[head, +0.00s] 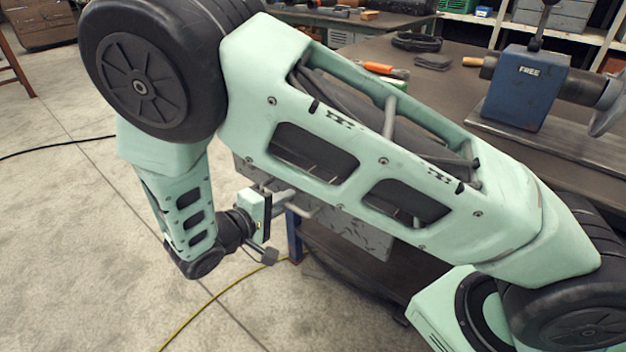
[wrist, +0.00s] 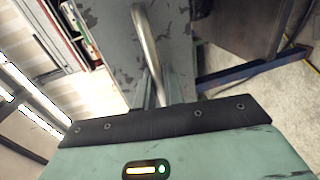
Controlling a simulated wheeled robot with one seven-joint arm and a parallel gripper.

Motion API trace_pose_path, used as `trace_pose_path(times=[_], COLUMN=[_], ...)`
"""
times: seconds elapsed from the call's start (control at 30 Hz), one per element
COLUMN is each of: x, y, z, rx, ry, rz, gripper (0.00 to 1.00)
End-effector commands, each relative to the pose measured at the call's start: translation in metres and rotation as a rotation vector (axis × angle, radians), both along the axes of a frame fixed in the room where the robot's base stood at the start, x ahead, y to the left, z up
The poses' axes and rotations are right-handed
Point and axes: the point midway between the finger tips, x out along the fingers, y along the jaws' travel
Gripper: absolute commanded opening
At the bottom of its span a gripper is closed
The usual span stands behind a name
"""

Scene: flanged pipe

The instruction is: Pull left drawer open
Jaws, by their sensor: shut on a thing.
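The left drawer has a worn grey front with chipped paint (wrist: 108,35), seen close up in the wrist view. A pale metal bar handle (wrist: 144,38) runs down from its front to my gripper (wrist: 161,90). My gripper is shut on this handle; the exact contact is partly hidden by the dark edge of the gripper body. In the head view my gripper (head: 284,200) is at the bench's front, left of a chipped grey panel (head: 362,238). My arm covers most of the drawer fronts there, so I cannot tell how far the left drawer is out.
The dark workbench top (head: 455,85) carries a blue vise-like machine marked FREE (head: 527,88), an orange-handled tool (head: 380,68) and other tools. A yellow cable (head: 212,300) lies on the concrete floor below my gripper. The floor at left is mostly free.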

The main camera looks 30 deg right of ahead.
Motion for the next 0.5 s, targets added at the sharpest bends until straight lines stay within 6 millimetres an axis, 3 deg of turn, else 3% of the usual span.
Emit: trace_pose_path(times=[0.03, 0.2, 0.5], x=[-0.006, -0.024, -0.044], y=[0.019, 0.067, 0.122], z=[-0.001, -0.001, -0.001], rx=[0.003, 0.001, 0.001], ry=[-0.002, -0.001, 0.0], rz=[0.008, 0.006, 0.001], gripper=[0.0, 0.0, 0.0])
